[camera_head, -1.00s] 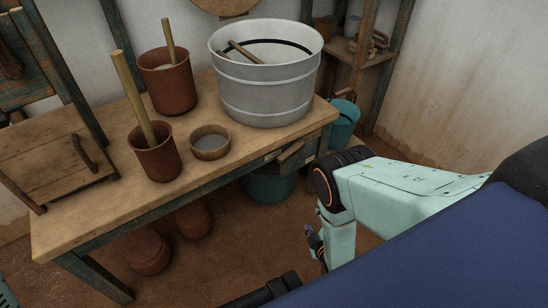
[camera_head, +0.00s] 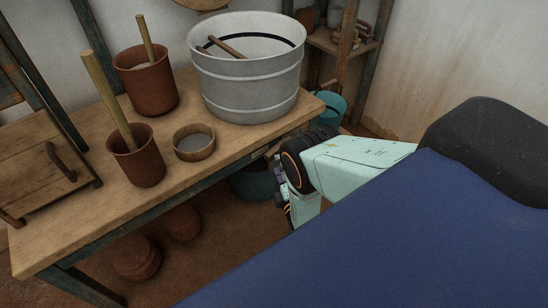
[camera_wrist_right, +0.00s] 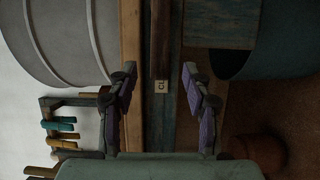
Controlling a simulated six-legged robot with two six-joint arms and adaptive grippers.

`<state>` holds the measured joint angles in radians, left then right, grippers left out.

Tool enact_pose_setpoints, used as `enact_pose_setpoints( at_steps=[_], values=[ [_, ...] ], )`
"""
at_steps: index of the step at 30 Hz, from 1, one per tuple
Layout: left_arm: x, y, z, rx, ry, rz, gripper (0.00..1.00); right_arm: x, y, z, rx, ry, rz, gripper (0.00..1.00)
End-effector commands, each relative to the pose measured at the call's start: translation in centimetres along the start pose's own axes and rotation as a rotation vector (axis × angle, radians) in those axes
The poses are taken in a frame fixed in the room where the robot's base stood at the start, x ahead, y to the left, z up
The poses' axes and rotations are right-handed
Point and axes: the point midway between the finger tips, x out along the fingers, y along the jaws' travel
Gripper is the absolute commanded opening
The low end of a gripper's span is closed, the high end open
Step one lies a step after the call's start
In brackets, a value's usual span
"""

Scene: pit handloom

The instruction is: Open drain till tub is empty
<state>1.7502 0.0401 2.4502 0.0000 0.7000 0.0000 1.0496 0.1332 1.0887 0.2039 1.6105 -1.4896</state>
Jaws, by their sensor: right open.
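The large grey metal tub (camera_head: 247,88) stands on the back right of the wooden table. A wooden stick leans inside it, and a dark band runs around its inner wall. I cannot tell how much liquid it holds. In the right wrist view the tub wall (camera_wrist_right: 70,40) is at left. A dark wooden handle (camera_wrist_right: 160,35) lies along the table's front edge, beside a small pale label (camera_wrist_right: 160,86). My right gripper (camera_head: 281,187) is below the table edge. In the wrist view its open, empty fingers (camera_wrist_right: 158,72) straddle the edge strip in the picture; contact is not visible. My left gripper is out of view.
A teal bucket (camera_head: 254,182) stands under the table edge; another teal vessel (camera_head: 330,108) is behind the table's right end. Clay pots (camera_head: 137,160) and a small bowl (camera_head: 194,150) stand on the table (camera_head: 100,215). More clay pots sit beneath it.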

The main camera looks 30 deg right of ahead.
Motion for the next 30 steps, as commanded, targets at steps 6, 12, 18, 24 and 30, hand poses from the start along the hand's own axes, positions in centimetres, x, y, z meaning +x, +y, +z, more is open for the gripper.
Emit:
enact_pose_setpoints(
  at_steps=[6, 12, 18, 24, 30],
  values=[
    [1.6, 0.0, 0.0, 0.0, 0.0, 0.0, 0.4, 3.6, -0.2, -0.1, 0.002, 0.002, 0.002, 0.49],
    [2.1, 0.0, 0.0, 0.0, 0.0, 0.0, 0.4, 5.4, -0.1, -0.2, 0.002, 0.004, 0.0, 0.49],
    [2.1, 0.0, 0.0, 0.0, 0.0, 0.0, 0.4, 5.6, -0.1, -0.2, 0.002, 0.004, -0.002, 0.49],
    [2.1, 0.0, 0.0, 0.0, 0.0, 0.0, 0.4, 5.5, -0.1, -0.2, 0.002, 0.004, -0.002, 0.41],
    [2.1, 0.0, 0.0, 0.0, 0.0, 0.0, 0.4, 5.5, -0.1, -0.2, 0.002, 0.004, -0.002, 0.24]
  ],
)
